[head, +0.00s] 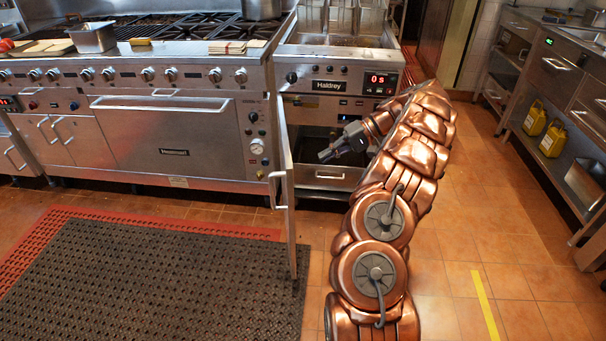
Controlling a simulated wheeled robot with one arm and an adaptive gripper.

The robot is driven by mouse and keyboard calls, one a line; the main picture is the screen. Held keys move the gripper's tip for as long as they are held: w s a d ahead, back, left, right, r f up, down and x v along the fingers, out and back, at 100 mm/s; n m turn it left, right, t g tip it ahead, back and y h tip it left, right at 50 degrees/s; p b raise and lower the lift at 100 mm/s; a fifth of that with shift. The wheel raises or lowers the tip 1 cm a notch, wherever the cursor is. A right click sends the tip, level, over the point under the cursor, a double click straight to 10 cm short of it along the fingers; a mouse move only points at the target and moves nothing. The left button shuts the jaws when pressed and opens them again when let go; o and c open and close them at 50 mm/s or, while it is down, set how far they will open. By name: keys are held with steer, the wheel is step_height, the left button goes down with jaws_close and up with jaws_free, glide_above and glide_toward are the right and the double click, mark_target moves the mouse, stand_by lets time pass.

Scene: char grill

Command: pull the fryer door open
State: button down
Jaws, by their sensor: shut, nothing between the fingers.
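The fryer (328,72) stands right of the range, with baskets on top and a red display reading 0S. Its steel door (289,200) is swung out toward me on the fryer's left side and shows nearly edge-on. The door's handle (275,190) is on the left face of the door. The cabinet behind it is exposed, with a dark interior and a lower drawer-like part (330,176). My gripper (326,155) is shut and empty, right of the door and in front of the cabinet opening. It appears apart from the door and its handle.
The range with its oven door (165,135) stands to the left. A dark perforated mat (150,275) lies on the floor before it. A counter with a shelf holding yellow bottles (552,139) is at right. Tiled floor between is free.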

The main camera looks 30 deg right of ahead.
steer(key=s+d+f+t, duration=0.1)
steer(key=s+d+f, duration=0.15)
steer(key=d, duration=0.25)
steer(key=w+r+x, duration=0.1)
steer(key=x, duration=1.2)
steer(key=shift+w+a+m+h, duration=0.2)
steer(key=shift+w+m+h, duration=0.05)
steer(key=shift+m+h, duration=0.05)
steer(key=shift+r, duration=0.1)
